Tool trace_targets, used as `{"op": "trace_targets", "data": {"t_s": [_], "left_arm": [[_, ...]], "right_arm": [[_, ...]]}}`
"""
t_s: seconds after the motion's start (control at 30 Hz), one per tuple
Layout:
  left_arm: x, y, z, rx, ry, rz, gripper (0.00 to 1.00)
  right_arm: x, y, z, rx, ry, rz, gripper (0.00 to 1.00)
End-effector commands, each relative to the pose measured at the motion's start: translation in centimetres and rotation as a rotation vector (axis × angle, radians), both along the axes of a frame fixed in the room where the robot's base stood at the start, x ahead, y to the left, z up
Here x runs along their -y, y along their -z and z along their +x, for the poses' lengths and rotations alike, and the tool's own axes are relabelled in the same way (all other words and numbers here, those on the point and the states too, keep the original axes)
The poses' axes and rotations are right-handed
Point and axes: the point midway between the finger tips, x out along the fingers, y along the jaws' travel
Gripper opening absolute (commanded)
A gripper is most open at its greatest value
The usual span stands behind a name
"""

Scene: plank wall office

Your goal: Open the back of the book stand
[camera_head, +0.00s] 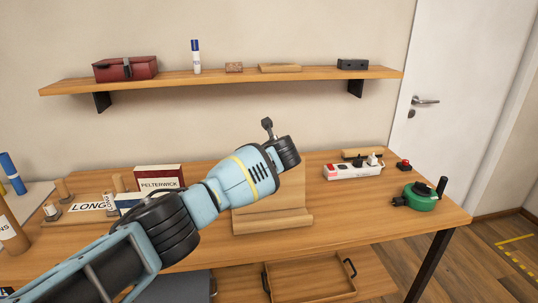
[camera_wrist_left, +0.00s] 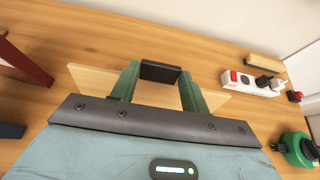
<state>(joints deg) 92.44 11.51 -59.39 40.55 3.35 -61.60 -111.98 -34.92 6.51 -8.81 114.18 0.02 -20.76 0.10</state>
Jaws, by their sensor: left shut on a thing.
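The book stand (camera_head: 272,222) is light wood and stands on the table, with a ledge along its front and a panel rising behind it. My left arm crosses in front of the panel in the head view and hides its upper left part and my fingers. I cannot tell the panel's exact tilt. My right gripper is in neither view.
The table (camera_head: 380,235) also bears a PELTERWICK book (camera_head: 160,178) at left, a power strip (camera_head: 350,171), and a green round device (camera_head: 421,199) at right. A wooden tray (camera_head: 310,278) lies below. A wall shelf (camera_head: 220,78) hangs behind. Bare tabletop lies right of the stand.

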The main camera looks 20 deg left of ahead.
Motion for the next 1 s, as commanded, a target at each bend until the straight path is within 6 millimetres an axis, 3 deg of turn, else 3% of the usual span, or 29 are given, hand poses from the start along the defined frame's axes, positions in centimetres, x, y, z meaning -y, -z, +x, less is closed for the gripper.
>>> {"op": "trace_targets", "data": {"t_s": [0.03,0.57,0.6,0.73,1.0], "left_arm": [[0.09,0.92,-0.21,-0.015,-0.004,-0.008,0.04],[0.06,1.20,-0.21,-0.018,-0.004,-0.008,0.04],[0.05,1.19,-0.21,-0.018,-0.005,-0.008,0.50],[0.05,1.06,-0.18,-0.015,-0.004,-0.007,0.67],[-0.01,0.73,-0.12,-0.010,-0.004,-0.004,0.67]], "right_arm": [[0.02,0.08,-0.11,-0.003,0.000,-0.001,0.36],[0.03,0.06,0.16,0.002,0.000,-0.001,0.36],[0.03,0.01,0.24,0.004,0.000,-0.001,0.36],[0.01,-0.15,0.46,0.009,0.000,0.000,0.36],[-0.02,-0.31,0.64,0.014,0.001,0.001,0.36]]}}
